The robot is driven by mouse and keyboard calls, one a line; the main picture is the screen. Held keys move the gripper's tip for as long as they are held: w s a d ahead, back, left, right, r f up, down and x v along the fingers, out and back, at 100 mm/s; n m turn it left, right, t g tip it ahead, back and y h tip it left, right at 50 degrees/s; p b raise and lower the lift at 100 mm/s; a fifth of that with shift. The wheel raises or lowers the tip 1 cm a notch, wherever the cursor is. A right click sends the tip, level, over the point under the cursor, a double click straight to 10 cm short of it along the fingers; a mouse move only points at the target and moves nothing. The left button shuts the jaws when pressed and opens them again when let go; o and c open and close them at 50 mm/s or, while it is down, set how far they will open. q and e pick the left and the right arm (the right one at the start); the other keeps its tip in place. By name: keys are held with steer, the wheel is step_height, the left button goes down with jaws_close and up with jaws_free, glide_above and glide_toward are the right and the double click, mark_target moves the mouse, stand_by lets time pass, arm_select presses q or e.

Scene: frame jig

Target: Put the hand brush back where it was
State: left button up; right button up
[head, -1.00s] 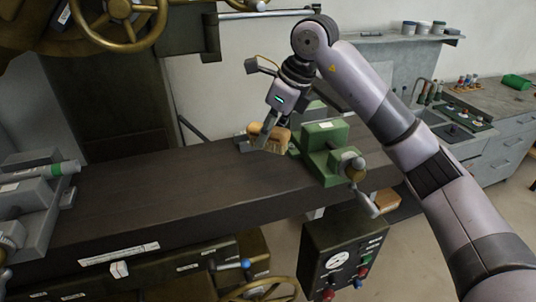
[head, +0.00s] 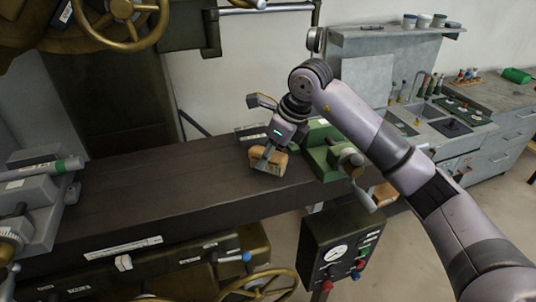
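The hand brush (head: 280,164) is a tan, block-shaped thing over the dark bench top, just left of the green vise. My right gripper (head: 266,161) comes down on it from above, its fingers around the brush's body. It looks shut on the brush, though the far finger is mostly hidden. I cannot tell whether the underside of the brush touches the bench. My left gripper is out of view.
The green vise (head: 322,150) stands close to the right of the brush, its handle toward the front. A grey box (head: 250,133) sits behind the gripper. Grey machine parts (head: 32,190) fill the bench's left end. The middle of the bench (head: 160,195) is clear.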

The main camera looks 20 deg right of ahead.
steer(key=o, duration=0.4)
steer(key=shift+c, duration=0.2)
steer(key=shift+r, duration=0.2)
steer(key=shift+d+r, duration=0.15)
steer(key=shift+r, duration=0.1)
steer(key=b+v, duration=0.2)
steer(key=v, duration=0.9)
steer(key=shift+r+b, duration=0.2)
steer(key=shift+b, duration=0.15)
